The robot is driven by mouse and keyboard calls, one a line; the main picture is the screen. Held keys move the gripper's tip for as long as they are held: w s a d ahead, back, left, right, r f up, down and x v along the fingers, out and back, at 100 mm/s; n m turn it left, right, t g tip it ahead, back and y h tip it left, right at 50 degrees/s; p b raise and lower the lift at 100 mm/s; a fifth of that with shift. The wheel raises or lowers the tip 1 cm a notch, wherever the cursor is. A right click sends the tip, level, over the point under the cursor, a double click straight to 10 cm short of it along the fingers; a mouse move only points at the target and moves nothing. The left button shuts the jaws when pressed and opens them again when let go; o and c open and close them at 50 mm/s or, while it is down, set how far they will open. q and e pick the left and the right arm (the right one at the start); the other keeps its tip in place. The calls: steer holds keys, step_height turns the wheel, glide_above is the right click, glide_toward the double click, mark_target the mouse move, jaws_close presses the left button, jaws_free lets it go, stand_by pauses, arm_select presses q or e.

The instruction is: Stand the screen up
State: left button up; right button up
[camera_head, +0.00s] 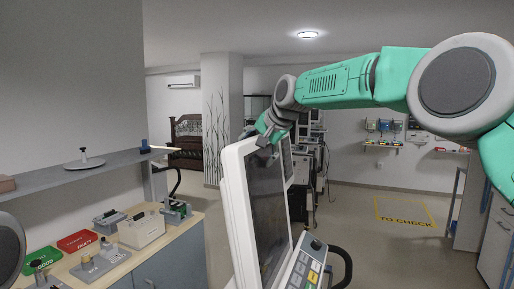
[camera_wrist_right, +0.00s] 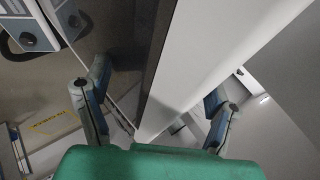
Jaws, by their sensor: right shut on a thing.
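The screen (camera_head: 264,215) is a dark panel in a white frame, standing close in front of me in the head view. It is nearly upright, with a slight lean in the picture. A keypad with several buttons (camera_head: 302,270) sits at its lower right. My right gripper (camera_head: 268,138) comes from the upper right and is shut on the screen's top edge. In the right wrist view the two fingers of this gripper (camera_wrist_right: 158,92) lie on either side of the screen's white frame (camera_wrist_right: 190,65). The screen's lower end is cut off in the head view. My left gripper is out of view.
A wooden bench at left holds a green tray (camera_head: 42,260), a red tray (camera_head: 77,241) and grey fixtures (camera_head: 100,262). A grey shelf (camera_head: 90,168) hangs above it. More ventilators (camera_head: 305,165) stand behind the screen. Floor around the yellow "to check" marking (camera_head: 405,219) is clear.

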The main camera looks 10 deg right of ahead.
steer(key=shift+f, duration=0.4)
steer(key=v, duration=1.2)
steer(key=shift+w+r, duration=0.2)
